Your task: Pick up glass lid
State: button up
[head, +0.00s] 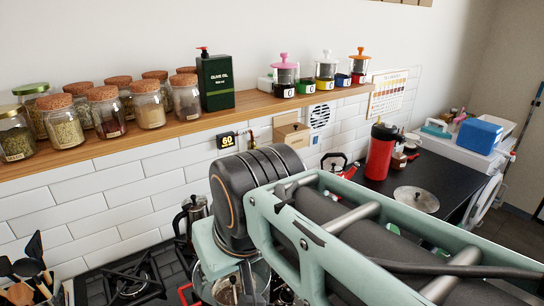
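A round, pale lid-like disc (416,199) with a small knob lies flat on the dark counter at the right; it could be a glass lid. A clear glass rim with a lid-like top (228,290) shows at the bottom centre over the hob, beside a red handle (185,294). I cannot tell for sure which of the two is the glass lid. My gripper (245,283) points down at the bottom centre, over or at the clear glass rim. My arm hides most of it, and its fingertips and any contact are unclear.
A moka pot (192,215) stands behind my gripper. A red flask (381,152) stands on the counter. Utensils (30,265) are at lower left, next to a bare burner (130,286).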

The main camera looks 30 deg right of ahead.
aim_at(417, 198)
jog(key=z, duration=2.2)
jog(key=u, duration=1.9)
jog(key=i+l+z, duration=0.1)
jog(key=l, duration=0.85)
jog(key=i+l+z, duration=0.15)
jog(key=l, duration=0.3)
jog(key=i+l+z, duration=0.1)
jog(key=l, duration=0.35)
jog(key=i+l, duration=0.15)
jog(key=l, duration=0.3)
jog(key=l+z, duration=0.05)
